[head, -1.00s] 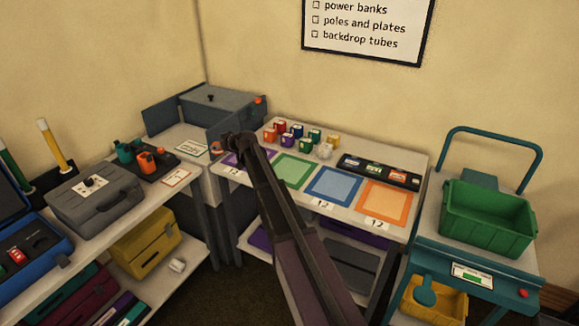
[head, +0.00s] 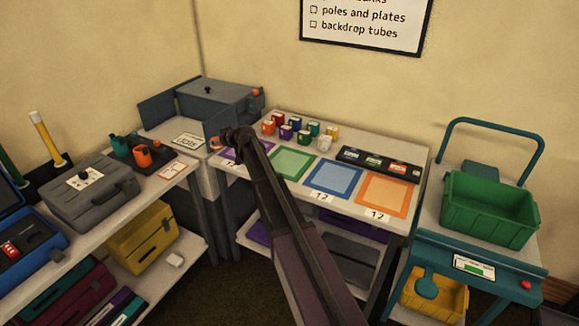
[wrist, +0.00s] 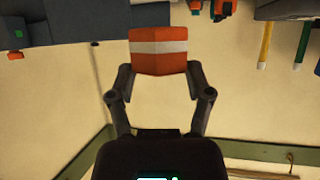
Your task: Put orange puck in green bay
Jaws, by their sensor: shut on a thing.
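The orange puck (wrist: 158,50) with a white band is between the two fingers of my gripper (wrist: 158,68) in the wrist view, and they are shut on it. In the head view my gripper (head: 228,140) is above the left end of the sorting table, and the orange puck (head: 214,143) shows just left of it. The green bay (head: 290,164) is a green-bordered square on that table, right of my gripper and empty. The purple bay (head: 232,156) at the left is partly hidden by my arm.
Several small coloured blocks (head: 300,130) stand behind the bays. A dark tray (head: 378,165) lies behind the blue bay (head: 334,180) and orange bay (head: 387,194). A green crate (head: 490,215) sits on the cart at right. A grey case (head: 215,98) stands at back left.

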